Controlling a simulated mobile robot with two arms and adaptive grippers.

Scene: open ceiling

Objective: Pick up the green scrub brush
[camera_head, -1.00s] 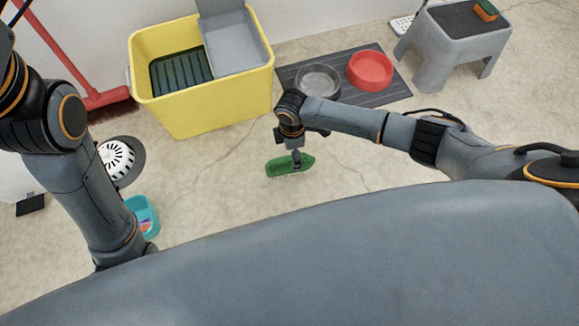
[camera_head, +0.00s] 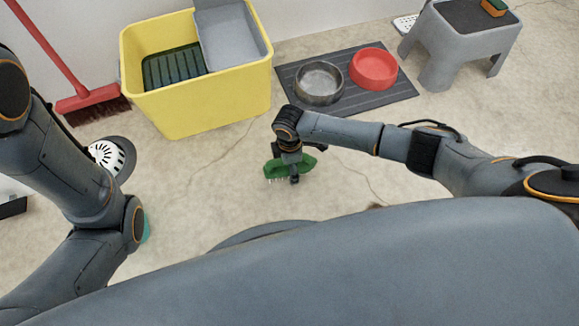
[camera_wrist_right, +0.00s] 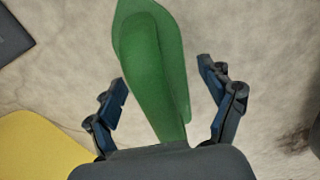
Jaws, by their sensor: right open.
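The green scrub brush (camera_head: 279,168) is below my right wrist in the head view, with its pale bristles showing along the lower edge. My right gripper (camera_head: 294,178) is directly over it and partly hides its middle. In the right wrist view the brush's green back (camera_wrist_right: 153,60) runs up between the two blue-black fingers of my right gripper (camera_wrist_right: 162,85). The fingers are spread, with a gap on each side of the brush. The palm hides the brush's near end. My left arm is at the left, and its gripper is out of sight.
A yellow bucket (camera_head: 215,105) stands behind the brush, with a dark mat (camera_head: 395,95) carrying a metal bowl (camera_head: 319,83) and a red bowl (camera_head: 374,69) to its right. A grey stool (camera_head: 455,50) is at the back right. A red broom (camera_head: 92,103) and a white-and-grey round object (camera_head: 106,155) are at the left.

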